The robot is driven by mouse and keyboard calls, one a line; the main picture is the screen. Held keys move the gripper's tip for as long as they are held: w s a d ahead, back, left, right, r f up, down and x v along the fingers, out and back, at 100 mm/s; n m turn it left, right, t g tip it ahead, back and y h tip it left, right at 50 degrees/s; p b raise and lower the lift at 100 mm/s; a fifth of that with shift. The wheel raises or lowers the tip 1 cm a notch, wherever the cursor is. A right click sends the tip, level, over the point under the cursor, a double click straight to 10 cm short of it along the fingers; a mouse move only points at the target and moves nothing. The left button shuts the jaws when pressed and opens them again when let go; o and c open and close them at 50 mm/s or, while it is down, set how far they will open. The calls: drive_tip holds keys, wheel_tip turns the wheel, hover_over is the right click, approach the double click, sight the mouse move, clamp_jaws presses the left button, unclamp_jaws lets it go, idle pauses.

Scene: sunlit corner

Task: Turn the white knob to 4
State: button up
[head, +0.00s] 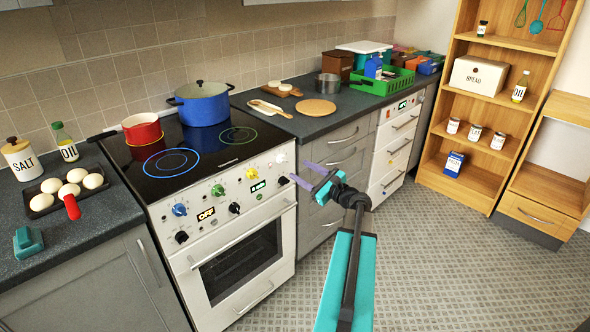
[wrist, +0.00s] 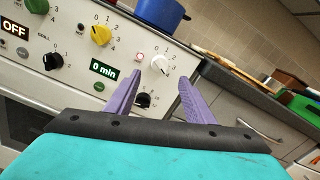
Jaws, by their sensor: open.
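The white knob (wrist: 160,65) is at the right end of the stove's front panel, with small numbers around it. Its pointer setting is too small to read surely. It also shows in the head view (head: 281,157). My gripper (wrist: 161,78) is open, its two purple fingers apart and nothing between them. In the wrist view the knob lies between and just beyond the fingertips, with no contact visible. In the head view my gripper (head: 304,174) is in front of the panel's right end, right of and slightly below the knob.
A display (wrist: 103,70) reads 0 min. A blue pot (head: 202,104) and a red pot (head: 142,129) stand on the hob. The floor is clear.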

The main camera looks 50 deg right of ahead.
drive_tip(key=shift+s+a, duration=0.15)
drive_tip(key=shift+s, duration=2.25)
